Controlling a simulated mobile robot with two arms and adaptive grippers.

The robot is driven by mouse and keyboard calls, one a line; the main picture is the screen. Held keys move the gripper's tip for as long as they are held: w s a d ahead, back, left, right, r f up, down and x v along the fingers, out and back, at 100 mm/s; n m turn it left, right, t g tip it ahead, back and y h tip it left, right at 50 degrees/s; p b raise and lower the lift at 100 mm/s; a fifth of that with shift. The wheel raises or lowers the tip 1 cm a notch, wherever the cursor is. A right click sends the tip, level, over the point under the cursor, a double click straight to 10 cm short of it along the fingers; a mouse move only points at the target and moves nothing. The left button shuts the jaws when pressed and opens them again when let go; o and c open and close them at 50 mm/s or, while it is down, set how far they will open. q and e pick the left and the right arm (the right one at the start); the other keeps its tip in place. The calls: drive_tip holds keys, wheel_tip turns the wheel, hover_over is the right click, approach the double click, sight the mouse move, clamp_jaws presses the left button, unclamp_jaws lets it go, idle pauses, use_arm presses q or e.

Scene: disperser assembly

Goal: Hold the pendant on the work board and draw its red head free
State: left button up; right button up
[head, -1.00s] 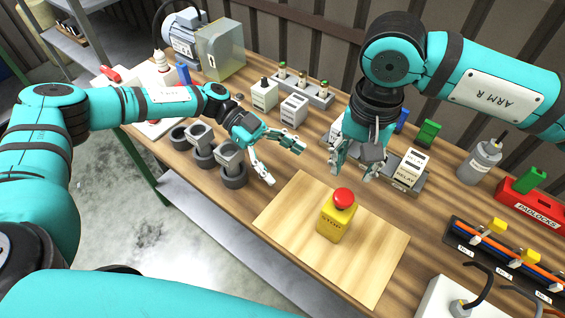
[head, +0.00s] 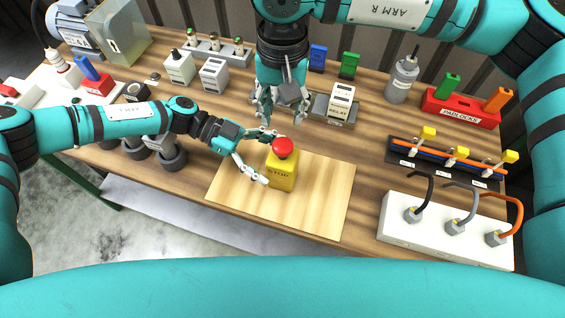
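The pendant is a yellow box (head: 282,173) marked STOP with a round red head (head: 283,147) on top. It stands upright on the pale wooden work board (head: 325,195). My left gripper (head: 271,158) is open, with its fingers reaching toward the pendant's left side. One finger is near the red head and the other is low by the yellow body; I cannot tell whether either touches. My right gripper (head: 280,118) is open and points down, behind and above the red head, with nothing between its fingers.
A red padlock rack (head: 460,108), a rail with yellow clips (head: 445,165) and a white box with cables (head: 440,235) are on the right. Several dark round parts (head: 172,157) lie under my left arm. The board's right half is clear.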

sight(295, 172)
use_arm(q)
drive_tip(key=shift+x, duration=1.95)
drive_tip(key=shift+c, duration=0.3)
drive_tip(key=c, duration=1.6)
